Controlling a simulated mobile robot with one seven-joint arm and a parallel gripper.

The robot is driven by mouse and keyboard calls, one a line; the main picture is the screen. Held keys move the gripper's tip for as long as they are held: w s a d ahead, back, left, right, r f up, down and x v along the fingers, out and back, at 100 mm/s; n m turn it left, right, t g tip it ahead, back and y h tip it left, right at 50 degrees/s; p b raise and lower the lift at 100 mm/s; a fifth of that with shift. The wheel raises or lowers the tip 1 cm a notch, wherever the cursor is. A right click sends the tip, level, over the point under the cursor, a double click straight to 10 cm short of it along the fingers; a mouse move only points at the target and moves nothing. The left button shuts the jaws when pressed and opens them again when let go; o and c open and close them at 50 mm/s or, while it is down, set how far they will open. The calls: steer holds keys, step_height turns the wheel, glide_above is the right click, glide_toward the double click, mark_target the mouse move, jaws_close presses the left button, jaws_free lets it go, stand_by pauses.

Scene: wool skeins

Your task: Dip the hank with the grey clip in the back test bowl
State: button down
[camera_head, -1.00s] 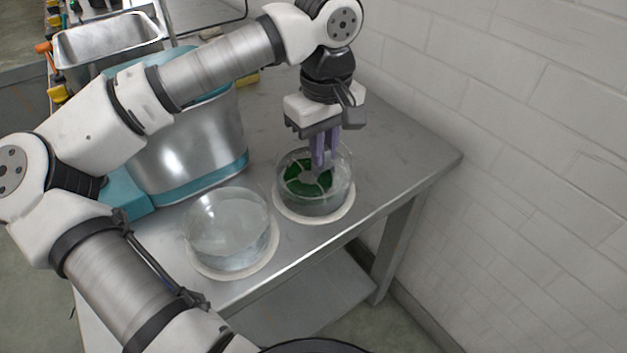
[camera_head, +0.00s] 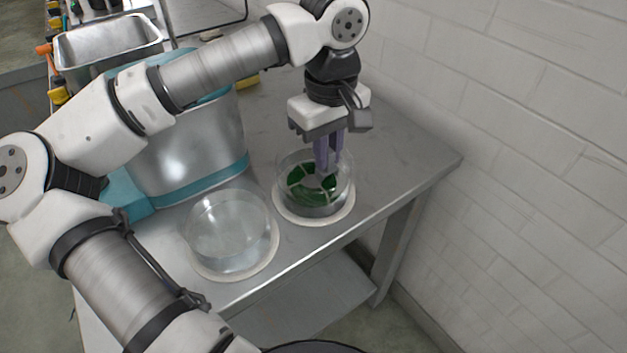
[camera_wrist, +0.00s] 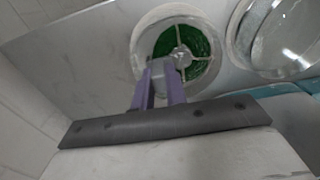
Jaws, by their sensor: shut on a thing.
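My gripper (camera_head: 328,160) points down into the back glass bowl (camera_head: 291,203), its purple fingers shut. The bowl stands on a white round mat (camera_head: 343,214). Whether the hank touches the bowl's bottom cannot be told.
A second glass bowl (camera_head: 230,232) with clear liquid stands nearer, on its own white mat (camera_head: 262,262). A steel and teal vessel (camera_head: 195,150) stands behind it to the left. The brick wall (camera_head: 500,120) is to the right. Bare tabletop (camera_head: 410,165) lies right of the back bowl.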

steer(key=shift+r+p, duration=2.85)
steer(key=shift+r, duration=1.3)
step_height(320, 180, up, 3)
steer(key=shift+p, duration=1)
